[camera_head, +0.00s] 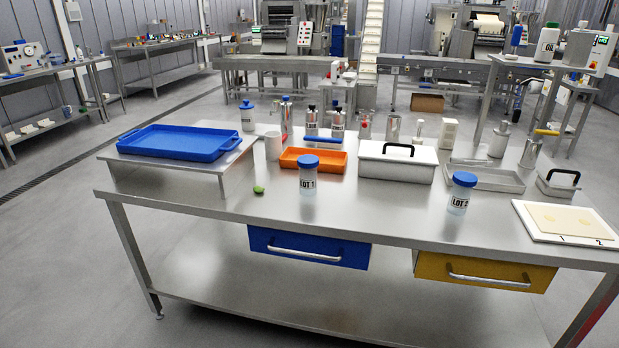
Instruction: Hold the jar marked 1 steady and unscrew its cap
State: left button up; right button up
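The jar marked LOT 1 (307,181) stands upright near the middle of the steel table. It is a clear or whitish jar with a blue cap (308,161) seated on top. A similar jar marked LOT 2 (458,198) with a blue cap stands upright to its right, nearer the right end. Neither of my grippers shows in the head view, and nothing touches the LOT 1 jar.
A green item (258,189) lies left of LOT 1. Behind stand an orange tray (335,165) and a white lidded box (385,167). A blue tray (180,142) is on a left riser; a white board (530,222) lies right.

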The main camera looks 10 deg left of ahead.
aim_at(308, 178)
jog(key=i+j+z, duration=0.1)
jog(key=j, duration=0.25)
jog(key=i+j+z, duration=0.15)
jog(key=i+j, duration=0.15)
jog(key=i+j+z, duration=0.1)
jog(key=j, duration=0.3)
jog(key=i+j+z, duration=0.15)
jog(key=j, duration=0.25)
jog(key=i, duration=0.05)
